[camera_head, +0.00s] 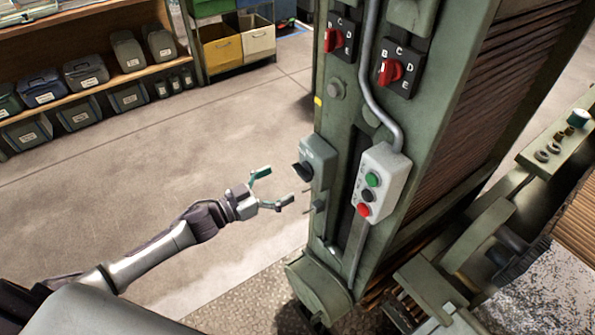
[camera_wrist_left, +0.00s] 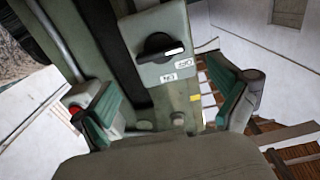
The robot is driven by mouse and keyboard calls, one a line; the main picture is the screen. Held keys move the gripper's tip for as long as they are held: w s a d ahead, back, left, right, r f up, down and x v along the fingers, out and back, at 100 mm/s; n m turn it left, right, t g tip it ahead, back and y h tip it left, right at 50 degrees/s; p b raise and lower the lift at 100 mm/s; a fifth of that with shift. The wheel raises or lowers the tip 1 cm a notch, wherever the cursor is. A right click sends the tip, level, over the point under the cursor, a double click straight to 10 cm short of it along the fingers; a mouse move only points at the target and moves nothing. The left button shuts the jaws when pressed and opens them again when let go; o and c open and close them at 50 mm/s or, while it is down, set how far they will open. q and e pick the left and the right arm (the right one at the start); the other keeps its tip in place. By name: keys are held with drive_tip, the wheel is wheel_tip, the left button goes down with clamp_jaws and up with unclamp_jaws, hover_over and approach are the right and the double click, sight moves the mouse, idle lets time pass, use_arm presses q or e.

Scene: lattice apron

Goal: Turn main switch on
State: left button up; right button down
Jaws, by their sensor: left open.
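The main switch is a black rotary knob (camera_head: 303,171) on a grey-green box (camera_head: 320,157) on the left face of the green machine column. In the left wrist view the knob (camera_wrist_left: 160,47) shows above and between the fingers, with a white mark on its right end and small labels below it. My left gripper (camera_head: 274,189) is open and empty, to the left of the switch and a little lower, apart from it. Its fingers also show in the left wrist view (camera_wrist_left: 170,108). My right gripper is not in view.
A grey control box (camera_head: 381,183) with green, black and red buttons hangs right of the switch. Two red rotary switches (camera_head: 340,40) (camera_head: 390,72) sit higher on the column. Shelves with bins (camera_head: 85,70) stand at the back left. The floor (camera_head: 170,140) between is clear.

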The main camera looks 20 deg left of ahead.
sight(298, 173)
use_arm(q)
drive_tip(key=x, duration=0.6)
drive_tip(key=c, duration=1.2)
